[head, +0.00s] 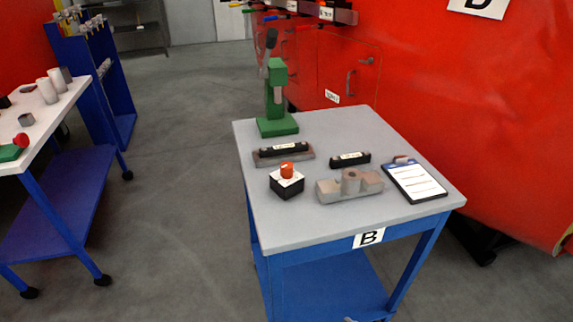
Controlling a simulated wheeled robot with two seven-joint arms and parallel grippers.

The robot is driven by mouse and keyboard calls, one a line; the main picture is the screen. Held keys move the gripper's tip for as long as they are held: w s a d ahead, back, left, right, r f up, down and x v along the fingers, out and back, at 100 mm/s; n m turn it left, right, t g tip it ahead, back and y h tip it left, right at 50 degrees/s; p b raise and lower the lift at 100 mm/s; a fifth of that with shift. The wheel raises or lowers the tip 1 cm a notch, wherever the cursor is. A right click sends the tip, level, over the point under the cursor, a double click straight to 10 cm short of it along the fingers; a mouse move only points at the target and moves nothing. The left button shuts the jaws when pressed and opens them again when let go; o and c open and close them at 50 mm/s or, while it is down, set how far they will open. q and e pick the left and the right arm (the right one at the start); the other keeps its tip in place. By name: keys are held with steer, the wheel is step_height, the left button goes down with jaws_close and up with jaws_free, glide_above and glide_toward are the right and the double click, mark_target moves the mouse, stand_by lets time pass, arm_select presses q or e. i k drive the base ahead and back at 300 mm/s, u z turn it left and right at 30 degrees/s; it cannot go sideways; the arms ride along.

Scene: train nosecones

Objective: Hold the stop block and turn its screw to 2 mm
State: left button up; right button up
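Neither of my grippers is in view. On the grey-topped table (310,228) marked B, a small black block with a white top (287,184) carries an upright orange knob (287,169). To its right lies a grey-beige metal piece (335,191) with a short upright cylinder (351,181) in its middle. I cannot tell for sure which of these is the stop block. The screw and any millimetre marks are too small to make out.
A green lever press (277,103) stands at the table's back left. Black labelled bars (283,149) (349,159) lie behind the blocks, and a clipboard (416,181) lies at the right. A red train body (480,120) stands behind. A white-topped cart (45,122) is at left, with open floor between.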

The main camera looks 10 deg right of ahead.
mark_target(285, 167)
steer(key=k, duration=1.3)
steer(key=z, duration=0.65)
steer(key=i, duration=1.6)
steer(key=u, duration=0.65)
steer(key=k, duration=0.45)
steer(key=u, duration=0.05)
steer(key=i, duration=0.45)
